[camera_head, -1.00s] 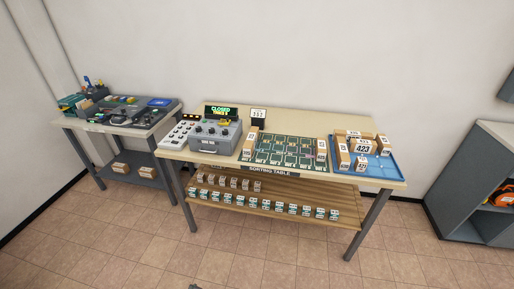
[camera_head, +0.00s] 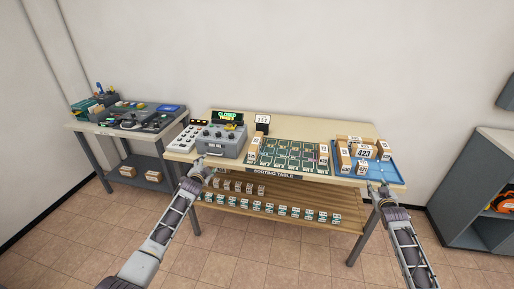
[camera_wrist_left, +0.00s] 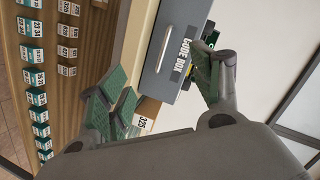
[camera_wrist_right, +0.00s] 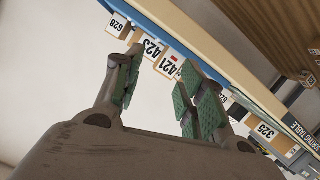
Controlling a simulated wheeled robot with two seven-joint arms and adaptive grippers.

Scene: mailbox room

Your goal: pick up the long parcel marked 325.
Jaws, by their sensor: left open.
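A brown parcel whose white label reads 325 (camera_wrist_left: 141,122) shows in the left wrist view, beside the grey code box and partly behind a finger. A label that also looks like 325 (camera_wrist_right: 268,131) shows in the right wrist view. In the head view a long parcel (camera_head: 256,143) stands at the mat's left end and another (camera_head: 323,152) at its right end; their numbers are too small to read. My left gripper (camera_head: 202,160) is open and empty in front of the code box (camera_head: 222,142). My right gripper (camera_head: 380,184) is open and empty near the blue tray's front edge.
The blue tray (camera_head: 385,173) holds several parcels, one marked 423 (camera_head: 363,153). The green mat (camera_head: 290,153) lies between the long parcels. A shelf (camera_head: 285,191) below holds small labelled boxes. A side table (camera_head: 110,130) stands left, a grey cabinet (camera_head: 470,200) right.

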